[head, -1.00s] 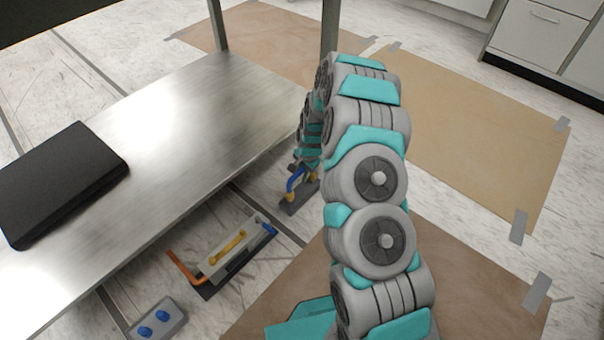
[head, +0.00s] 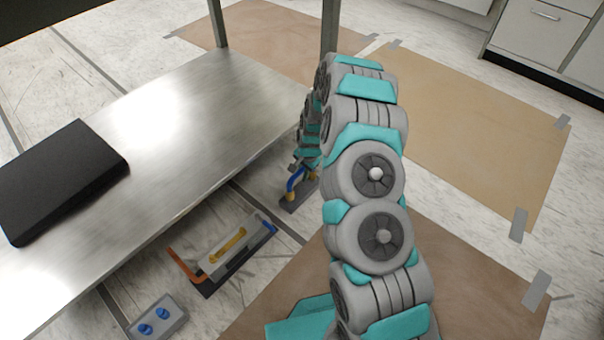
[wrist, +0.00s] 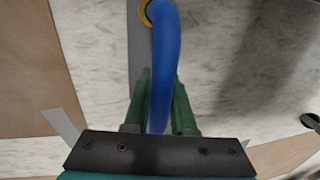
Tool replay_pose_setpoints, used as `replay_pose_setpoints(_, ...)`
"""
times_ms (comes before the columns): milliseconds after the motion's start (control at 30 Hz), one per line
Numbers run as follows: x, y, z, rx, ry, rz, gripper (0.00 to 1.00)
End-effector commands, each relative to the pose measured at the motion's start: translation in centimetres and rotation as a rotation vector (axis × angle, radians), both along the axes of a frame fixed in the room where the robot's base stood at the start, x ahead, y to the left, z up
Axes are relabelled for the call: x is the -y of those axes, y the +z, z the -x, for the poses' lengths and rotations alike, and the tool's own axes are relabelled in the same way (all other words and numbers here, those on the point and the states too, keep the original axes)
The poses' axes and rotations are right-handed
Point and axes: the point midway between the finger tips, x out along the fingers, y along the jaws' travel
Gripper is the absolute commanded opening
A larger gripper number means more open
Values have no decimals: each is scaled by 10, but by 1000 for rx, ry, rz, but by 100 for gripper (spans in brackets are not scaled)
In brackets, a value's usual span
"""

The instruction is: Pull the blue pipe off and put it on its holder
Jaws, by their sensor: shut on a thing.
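The blue pipe (wrist: 165,55) runs up the wrist view between the two green fingers of my gripper (wrist: 161,90), which is shut on it. Its far end overlaps a yellow ring (wrist: 146,14) at the top; I cannot tell whether it is seated in it. In the head view the blue pipe (head: 296,178) shows small beside a yellow fitting on a dark grey base (head: 299,200) on the floor. My arm partly hides my gripper there. A grey plate with two blue knobs (head: 171,324) lies at the bottom left; it may be the holder.
A steel table (head: 190,100) with a black case (head: 60,180) stands at left, its edge and leg close to my arm. A flat unit with an orange pipe, yellow handle and blue end (head: 228,250) lies on the floor. Brown floor sheets (head: 480,140) are clear at right.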

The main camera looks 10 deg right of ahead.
Motion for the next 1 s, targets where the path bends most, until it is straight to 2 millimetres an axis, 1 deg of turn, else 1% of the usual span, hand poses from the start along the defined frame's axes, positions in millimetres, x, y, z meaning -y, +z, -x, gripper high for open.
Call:
replay_pose_setpoints(167, 0, -1, 0, 0, 0, 0, 0)
replay_pose_setpoints(500, 0, -8, 0, 0, 0, 0, 0)
replay_pose_setpoints(867, 0, -9, 0, 1, 0, -1, 0)
replay_pose_setpoints(900, 0, -9, 0, 1, 0, -1, 29)
replay_pose_setpoints(1000, 0, -9, 0, 0, 0, 0, 40)
